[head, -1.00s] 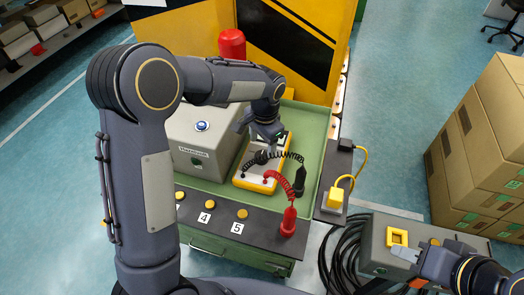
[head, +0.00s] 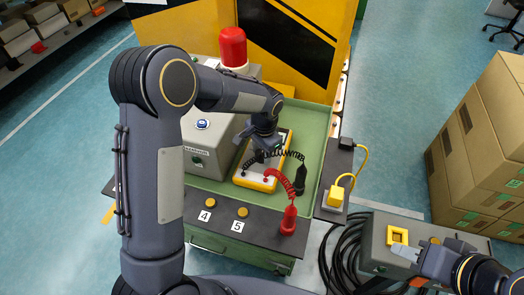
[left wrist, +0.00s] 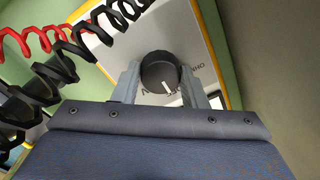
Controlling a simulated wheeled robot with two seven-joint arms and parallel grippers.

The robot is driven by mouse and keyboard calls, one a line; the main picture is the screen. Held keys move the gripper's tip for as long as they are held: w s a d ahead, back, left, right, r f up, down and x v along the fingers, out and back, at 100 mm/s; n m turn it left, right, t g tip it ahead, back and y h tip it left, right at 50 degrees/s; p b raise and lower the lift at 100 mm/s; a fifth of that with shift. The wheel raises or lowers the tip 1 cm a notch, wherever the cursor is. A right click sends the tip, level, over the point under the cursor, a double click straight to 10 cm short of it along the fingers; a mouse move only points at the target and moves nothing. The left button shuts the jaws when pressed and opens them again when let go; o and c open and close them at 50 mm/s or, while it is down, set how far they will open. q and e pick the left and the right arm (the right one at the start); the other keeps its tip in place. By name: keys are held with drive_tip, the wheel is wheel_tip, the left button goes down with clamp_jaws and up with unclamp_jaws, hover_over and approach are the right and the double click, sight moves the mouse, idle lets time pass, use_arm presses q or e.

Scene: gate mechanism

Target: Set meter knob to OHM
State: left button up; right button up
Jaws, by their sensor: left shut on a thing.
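The yellow-edged meter (head: 250,183) lies in the green tray on the bench, with a red and a black coiled lead. Its round black knob (left wrist: 160,70) shows in the left wrist view, with a white mark pointing down and slightly right. Lettering that includes OHM lies to the right of the knob, partly covered by a finger. My left gripper (left wrist: 161,84) has one finger on each side of the knob and is shut on it. In the head view my left gripper (head: 264,145) hides the knob. My right gripper (head: 408,254) is at the lower right, away from the meter; its finger gap is unclear.
A grey box (head: 207,145) with a blue button stands left of the meter, near a red lamp (head: 232,47). A yellow plug (head: 335,196) is to the right. A grey box with a yellow frame (head: 397,236) is beside my right gripper.

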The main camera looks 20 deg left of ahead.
use_arm(q)
drive_tip(key=shift+n, duration=0.3)
drive_tip(key=shift+c, duration=0.3)
drive_tip(key=shift+n+b, duration=0.3)
drive_tip(key=shift+n, duration=0.5)
drive_tip(key=n, duration=0.3)
drive_tip(key=shift+n, duration=0.3)
drive_tip(key=n, duration=0.6)
drive_tip(key=shift+w+g, duration=0.1)
drive_tip(key=shift+g, duration=0.2)
drive_tip(key=o, duration=1)
drive_tip(key=shift+r, duration=0.1)
